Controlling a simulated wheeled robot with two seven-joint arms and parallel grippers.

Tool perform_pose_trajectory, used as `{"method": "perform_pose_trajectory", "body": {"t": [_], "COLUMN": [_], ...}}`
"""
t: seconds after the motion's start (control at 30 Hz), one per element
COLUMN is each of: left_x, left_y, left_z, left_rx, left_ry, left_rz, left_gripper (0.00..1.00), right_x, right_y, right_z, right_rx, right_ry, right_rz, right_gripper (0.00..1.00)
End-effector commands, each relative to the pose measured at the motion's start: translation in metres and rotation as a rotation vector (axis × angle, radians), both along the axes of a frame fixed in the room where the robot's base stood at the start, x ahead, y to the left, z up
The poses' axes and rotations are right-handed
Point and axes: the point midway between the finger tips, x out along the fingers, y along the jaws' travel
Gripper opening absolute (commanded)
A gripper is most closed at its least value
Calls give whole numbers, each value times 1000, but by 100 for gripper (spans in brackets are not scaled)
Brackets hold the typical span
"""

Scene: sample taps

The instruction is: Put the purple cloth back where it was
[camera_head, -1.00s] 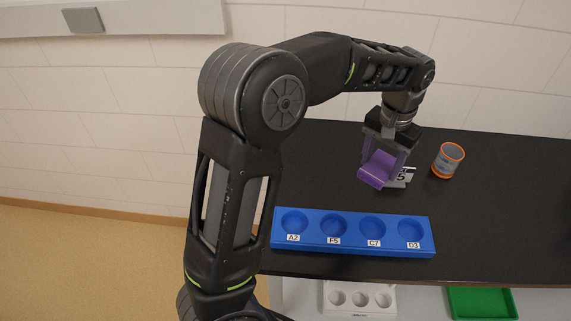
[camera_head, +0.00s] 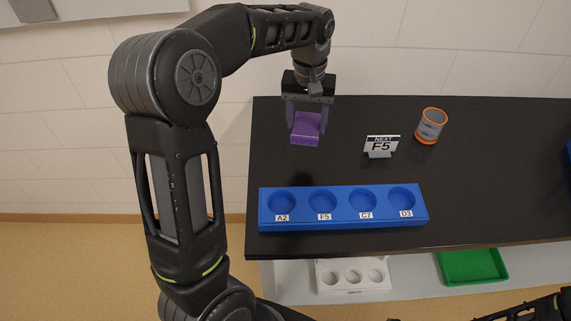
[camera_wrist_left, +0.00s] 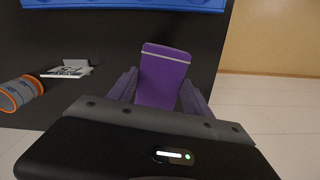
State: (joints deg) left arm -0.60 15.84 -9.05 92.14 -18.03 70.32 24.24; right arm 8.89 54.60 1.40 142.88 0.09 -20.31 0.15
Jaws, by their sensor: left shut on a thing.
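The purple cloth (camera_head: 304,128) is a small folded block with a pale stripe. My left gripper (camera_head: 306,118) is shut on it, over the left back part of the black table. Its height above the table is hard to tell. In the left wrist view the cloth (camera_wrist_left: 163,76) shows between the two fingers of my left gripper (camera_wrist_left: 160,98). Of my right arm only a dark part shows at the bottom right edge of the head view; its gripper is out of the picture.
A sign reading "NEXT F5" (camera_head: 381,146) stands right of the cloth, with an orange-rimmed cup (camera_head: 431,126) beyond it. A blue rack (camera_head: 343,217) with wells A2, F5, C7 and D3 lies in front. A white rack (camera_head: 353,289) and a green tray (camera_head: 472,266) sit lower.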

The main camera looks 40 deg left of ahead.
Motion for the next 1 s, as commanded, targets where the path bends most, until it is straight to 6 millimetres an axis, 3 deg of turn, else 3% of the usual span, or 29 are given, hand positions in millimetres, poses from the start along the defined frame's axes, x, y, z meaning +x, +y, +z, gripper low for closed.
{"method": "perform_pose_trajectory", "body": {"t": [0.03, 0.1, 0.2, 0.57, 0.9, 1.0], "left_x": [-6, -13, -18, -19, -19, -19], "left_y": [18, 35, 47, 48, 47, 48], "left_z": [-10, -12, -11, -13, -65, -72], "left_rx": [1, 4, 8, 9, 8, 8], "left_ry": [-1, 0, 0, 3, 3, 1], "left_rz": [67, 136, 186, 190, 188, 188], "left_gripper": [20, 20, 20, 20, 20, 20], "right_x": [1, 1, 2, 2, 2, 2], "right_y": [0, 1, 1, 1, 1, 1], "right_z": [-13, -16, -18, -15, -10, -10], "right_rx": [2, 3, 4, 4, 3, 3], "right_ry": [-3, -4, -6, -7, -5, -5], "right_rz": [0, 2, 2, 2, 1, 1], "right_gripper": [0, 0, 0, 0, 0, 0]}}
